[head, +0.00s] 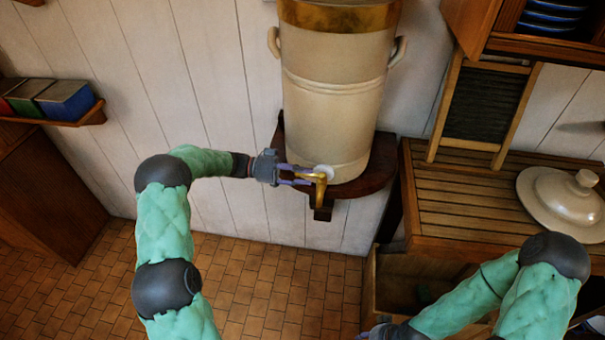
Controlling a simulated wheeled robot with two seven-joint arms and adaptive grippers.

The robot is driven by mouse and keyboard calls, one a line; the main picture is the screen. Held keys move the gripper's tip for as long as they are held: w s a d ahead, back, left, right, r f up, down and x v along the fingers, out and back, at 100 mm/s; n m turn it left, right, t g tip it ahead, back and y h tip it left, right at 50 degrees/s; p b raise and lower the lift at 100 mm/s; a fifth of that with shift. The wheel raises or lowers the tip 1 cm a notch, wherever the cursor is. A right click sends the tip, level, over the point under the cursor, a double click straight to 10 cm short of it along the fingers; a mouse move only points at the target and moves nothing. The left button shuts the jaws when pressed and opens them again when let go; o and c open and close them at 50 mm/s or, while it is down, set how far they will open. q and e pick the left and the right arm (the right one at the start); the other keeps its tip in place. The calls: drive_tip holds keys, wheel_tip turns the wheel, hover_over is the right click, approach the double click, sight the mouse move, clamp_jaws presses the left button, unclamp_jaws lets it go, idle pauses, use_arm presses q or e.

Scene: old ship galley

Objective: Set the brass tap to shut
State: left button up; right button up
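The brass tap (320,190) sticks out low on the front of a large cream urn (335,115) with a brass band at its top. The tap's spout points down over the shelf edge. My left gripper (309,177) reaches in from the left at the tap. Its two thin purple fingers look apart, with their tips right beside the tap's upper part. I cannot tell whether they touch it. My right gripper (376,333) is at the bottom edge, mostly cut off, far below the tap.
The urn stands on a dark wooden wall shelf (375,175). To the right are a slatted wooden counter (450,205), a cream lid (560,200) and a washboard (485,105). A small rack with coloured boxes (65,100) hangs at left. The tiled floor is clear.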

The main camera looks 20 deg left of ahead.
use_arm(q)
drive_tip(key=shift+a, duration=0.1)
drive_tip(key=s+a, duration=0.1)
drive_tip(key=a, duration=1)
drive_tip(key=shift+s+a, duration=0.3)
drive_tip(key=shift+a, duration=0.05)
